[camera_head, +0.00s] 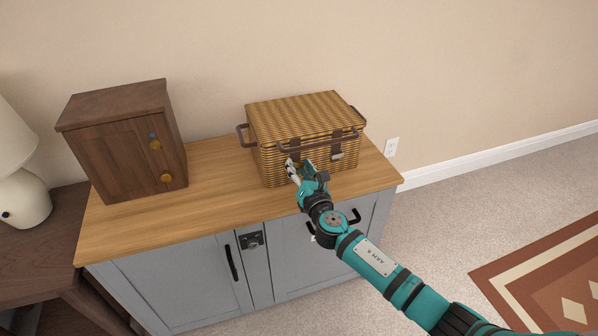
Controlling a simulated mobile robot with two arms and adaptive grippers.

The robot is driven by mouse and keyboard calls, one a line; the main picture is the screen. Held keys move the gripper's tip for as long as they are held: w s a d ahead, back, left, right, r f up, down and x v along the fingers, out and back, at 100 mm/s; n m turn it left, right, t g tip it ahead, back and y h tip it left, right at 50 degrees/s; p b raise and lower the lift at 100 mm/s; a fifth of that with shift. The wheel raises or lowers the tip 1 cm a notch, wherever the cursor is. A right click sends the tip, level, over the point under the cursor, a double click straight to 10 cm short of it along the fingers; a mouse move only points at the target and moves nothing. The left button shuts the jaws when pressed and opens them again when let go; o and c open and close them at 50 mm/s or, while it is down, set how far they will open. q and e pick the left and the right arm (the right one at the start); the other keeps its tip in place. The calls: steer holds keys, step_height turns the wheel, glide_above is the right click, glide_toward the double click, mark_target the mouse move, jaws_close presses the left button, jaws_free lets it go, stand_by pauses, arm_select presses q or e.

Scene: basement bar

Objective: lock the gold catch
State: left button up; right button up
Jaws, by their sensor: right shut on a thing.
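A closed wicker basket (300,118) with brown handles stands on the wooden top of a grey cabinet. My right gripper (295,167) is at the left part of its front, below the lid edge. It is shut on a small catch there, which looks like the gold catch; the fingers cover most of it, so its exact position cannot be told. A brown strap shows just above the fingers. A second, greyish catch (337,156) hangs at the right of the basket's front, apart from the gripper. My left gripper is not in view.
A small dark wooden cabinet (115,155) with round gold-coloured fittings stands to the left on the same wooden top (215,185). Bare top lies between it and the basket. A lamp (22,190) stands on a lower table at far left. A wall is behind.

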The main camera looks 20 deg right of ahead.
steer(key=m, duration=0.3)
steer(key=shift+b, duration=0.35)
steer(key=m, duration=0.3)
steer(key=shift+d+m+b, duration=0.1)
steer(key=shift+m+b, duration=0.2)
steer(key=m, duration=0.2)
steer(key=shift+m, duration=0.3)
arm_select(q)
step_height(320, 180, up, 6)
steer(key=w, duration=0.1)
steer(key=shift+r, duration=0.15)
arm_select(e)
steer(key=shift+m, duration=1.4)
steer(key=o, duration=1.2)
steer(key=shift+c, duration=0.2)
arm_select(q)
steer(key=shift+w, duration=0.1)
arm_select(e)
steer(key=s, duration=1.2)
steer(key=shift+d, duration=0.2)
